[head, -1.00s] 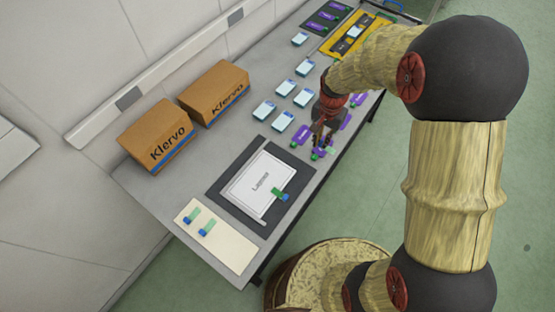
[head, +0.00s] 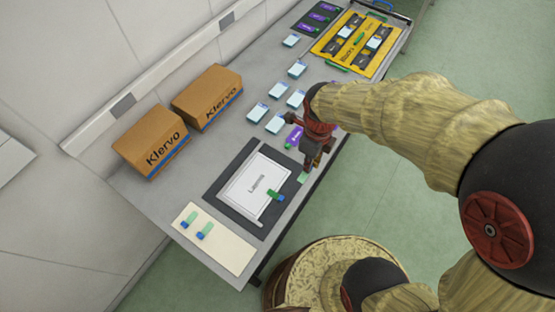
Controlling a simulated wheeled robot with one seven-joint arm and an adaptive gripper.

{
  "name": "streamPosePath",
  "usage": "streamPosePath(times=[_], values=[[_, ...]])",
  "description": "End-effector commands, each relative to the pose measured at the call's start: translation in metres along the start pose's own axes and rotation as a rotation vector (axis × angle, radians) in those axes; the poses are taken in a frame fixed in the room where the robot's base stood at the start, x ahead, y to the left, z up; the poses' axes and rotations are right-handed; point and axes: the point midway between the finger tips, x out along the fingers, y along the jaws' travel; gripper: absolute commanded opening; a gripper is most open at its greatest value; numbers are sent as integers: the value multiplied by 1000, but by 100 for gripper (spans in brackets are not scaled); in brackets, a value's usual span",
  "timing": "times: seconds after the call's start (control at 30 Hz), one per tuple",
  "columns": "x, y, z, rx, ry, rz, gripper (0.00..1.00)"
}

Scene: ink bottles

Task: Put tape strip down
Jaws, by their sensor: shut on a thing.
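My gripper (head: 308,166) points down at the right edge of the dark mat, near the front of the table. It is shut on a small pale green tape strip (head: 303,178), which shows just below its fingertips. I cannot tell whether the strip touches the surface.
Two brown Klervo boxes (head: 150,147) (head: 207,97) stand along the wall. Several white and blue bottles (head: 276,122) lie mid-table. A purple bottle with a green end (head: 294,137) lies just behind my gripper. A yellow tray (head: 328,47) stands at the far end.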

Motion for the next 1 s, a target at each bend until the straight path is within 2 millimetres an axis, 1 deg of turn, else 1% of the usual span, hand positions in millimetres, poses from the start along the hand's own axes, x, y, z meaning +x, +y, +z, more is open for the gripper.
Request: streamPosePath(times=[0.07,0.17,0.47,0.5,0.6,0.7,1.0], values=[[5,-1,7,10,2,2,3],[14,-7,24,10,3,2,3],[45,-30,88,8,3,2,3],[54,-32,92,9,4,3,3],[71,-37,105,10,3,2,3],[83,-40,115,10,2,2,3],[98,-45,128,9,1,1,3]])
